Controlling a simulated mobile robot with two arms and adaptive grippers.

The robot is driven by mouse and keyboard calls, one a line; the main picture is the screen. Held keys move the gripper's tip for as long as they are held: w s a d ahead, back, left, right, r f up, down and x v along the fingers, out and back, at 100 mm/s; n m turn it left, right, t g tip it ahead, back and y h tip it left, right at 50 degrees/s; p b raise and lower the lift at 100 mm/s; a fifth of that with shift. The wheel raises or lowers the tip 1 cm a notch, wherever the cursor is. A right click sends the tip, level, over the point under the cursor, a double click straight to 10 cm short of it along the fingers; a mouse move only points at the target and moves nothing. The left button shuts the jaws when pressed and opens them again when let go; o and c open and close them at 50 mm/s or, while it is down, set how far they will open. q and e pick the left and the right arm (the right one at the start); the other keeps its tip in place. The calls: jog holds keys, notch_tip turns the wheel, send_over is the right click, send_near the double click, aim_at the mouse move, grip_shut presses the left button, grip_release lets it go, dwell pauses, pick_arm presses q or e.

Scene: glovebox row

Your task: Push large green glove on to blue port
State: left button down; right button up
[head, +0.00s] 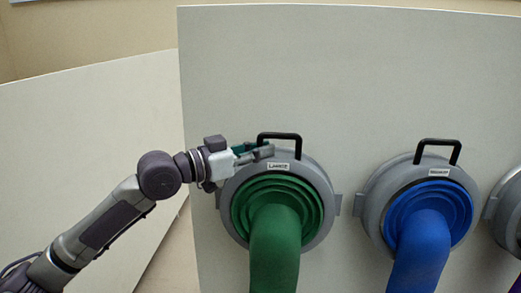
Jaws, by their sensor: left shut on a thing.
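The large green glove (275,245) hangs from a grey ring on the wall panel, its ribbed cuff inside the ring. The ring has a white label reading LARGE (278,167) and a black handle (281,135) on top. My left gripper (262,153) reaches in from the left at the ring's upper left. Its fingers are shut at the foot of the handle, seemingly on it; the exact contact is hard to see. The blue port (371,205) is a grey ring with a blue glove (424,245) in it, a label and its own black handle. My right gripper is not in view.
A third grey port (506,207) with a purple glove is cut off at the right edge. The ports sit in a row on an upright pale panel (350,70). Another pale panel (80,130) stands at the left, behind my arm.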

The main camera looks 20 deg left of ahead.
pick_arm(q)
jog(key=shift+r, duration=0.1)
dwell(0.3)
jog(key=shift+r, duration=0.2)
dwell(0.6)
jog(key=shift+s+d+p, duration=0.1)
jog(key=shift+s+p, duration=0.15)
jog(key=shift+p, duration=0.05)
